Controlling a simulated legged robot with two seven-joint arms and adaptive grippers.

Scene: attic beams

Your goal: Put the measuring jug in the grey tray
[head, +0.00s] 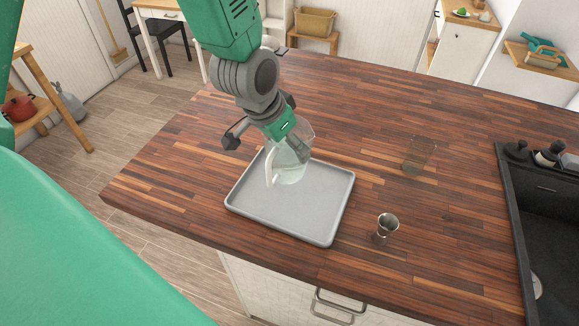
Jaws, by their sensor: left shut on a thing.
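The measuring jug (292,171) is clear glass with a pale handle. It shows over the back half of the grey tray (303,221), a shallow rimmed tray lying on the wooden counter. My left gripper (270,150) reaches down from the top and is shut on the jug, near its upper part. One finger stands out to the left and another lies against the jug's right side. I cannot tell whether the jug's base touches the tray floor. The front part of the tray is bare. My right gripper is not in view.
A small metal cup (388,224) stands right of the tray. A clear drinking glass (420,156) stands further back on the right. A dark sink (550,230) is at the right edge. The counter (460,215) between them is free.

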